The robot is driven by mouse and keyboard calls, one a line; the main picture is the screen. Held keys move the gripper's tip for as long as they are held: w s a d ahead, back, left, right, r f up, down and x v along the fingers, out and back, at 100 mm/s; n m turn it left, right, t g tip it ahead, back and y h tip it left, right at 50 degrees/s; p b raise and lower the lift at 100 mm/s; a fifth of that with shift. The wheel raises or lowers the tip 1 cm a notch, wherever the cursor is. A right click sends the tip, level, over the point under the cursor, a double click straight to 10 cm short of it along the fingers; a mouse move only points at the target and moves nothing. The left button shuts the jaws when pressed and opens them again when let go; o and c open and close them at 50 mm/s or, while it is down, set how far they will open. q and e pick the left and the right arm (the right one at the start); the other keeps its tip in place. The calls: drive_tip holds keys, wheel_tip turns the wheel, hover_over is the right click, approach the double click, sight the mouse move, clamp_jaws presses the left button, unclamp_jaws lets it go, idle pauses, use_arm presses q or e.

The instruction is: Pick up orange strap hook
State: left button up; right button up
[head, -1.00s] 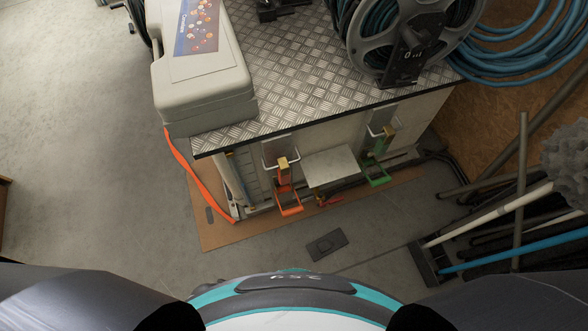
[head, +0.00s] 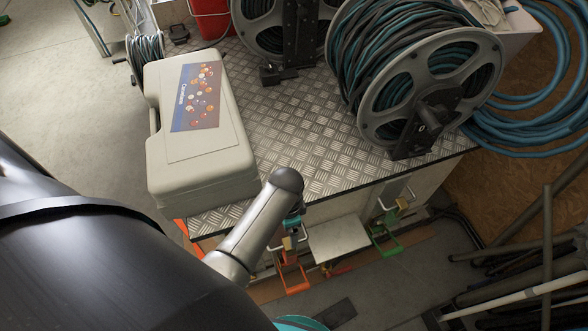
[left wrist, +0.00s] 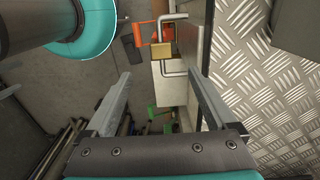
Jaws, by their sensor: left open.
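The orange strap hook (head: 291,274) hangs at the front of the metal-topped bench, below its edge, with a brass-coloured block at its top. In the left wrist view the orange hook (left wrist: 144,36) is beyond the fingertips, near the top, with the brass block (left wrist: 161,51) and a bent metal rod beside it. My left gripper (left wrist: 159,76) is open and empty, its two fingers spread on either side of the line to the block. In the head view my left wrist hides most of this gripper. My right gripper is not in view.
A green strap hook (head: 384,238) hangs to the right, past a pale panel (head: 339,238). A beige case (head: 195,140) and hose reels (head: 425,75) stand on the bench top (head: 290,125). Poles (head: 520,285) lie at the lower right.

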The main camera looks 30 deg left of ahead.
use_arm(q)
drive_tip(key=b, duration=0.3)
hover_over(289, 251)
drive_tip(key=w+a, duration=0.1)
drive_tip(key=w, duration=0.1)
wheel_tip(289, 251, down, 8)
drive_tip(key=shift+s+f, duration=0.1)
drive_tip(key=shift+s, duration=0.05)
drive_tip(key=shift+a+f+b, duration=0.1)
drive_tip(key=shift+f+b, duration=1.8)
drive_tip(key=shift+f, duration=0.65)
clamp_jaws()
